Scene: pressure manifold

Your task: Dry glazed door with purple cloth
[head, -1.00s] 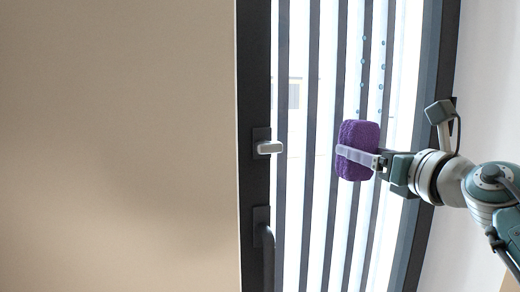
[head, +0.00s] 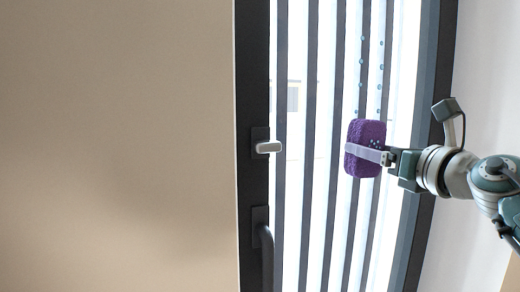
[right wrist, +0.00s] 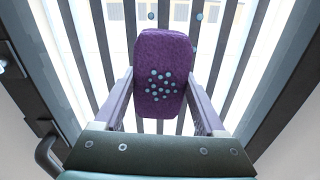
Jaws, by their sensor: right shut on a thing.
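The purple cloth (head: 358,133), a thick rounded pad, is in my right gripper (head: 368,153), whose fingers are shut on its sides. In the right wrist view the cloth (right wrist: 160,50) stands upright between the fingers, with a cluster of pale teal drops on its near face. The glazed door (head: 324,90) has dark vertical bars over bright glass. Two columns of teal drops (head: 361,62) show on it above the cloth. The cloth is in front of the door's right half; I cannot tell whether it touches the glass. My left gripper is out of view.
A light latch knob (head: 268,147) and a dark pull handle (head: 267,240) sit on the door's left frame. A plain beige panel (head: 120,140) fills the left side. A pale wall (head: 485,80) is at the right.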

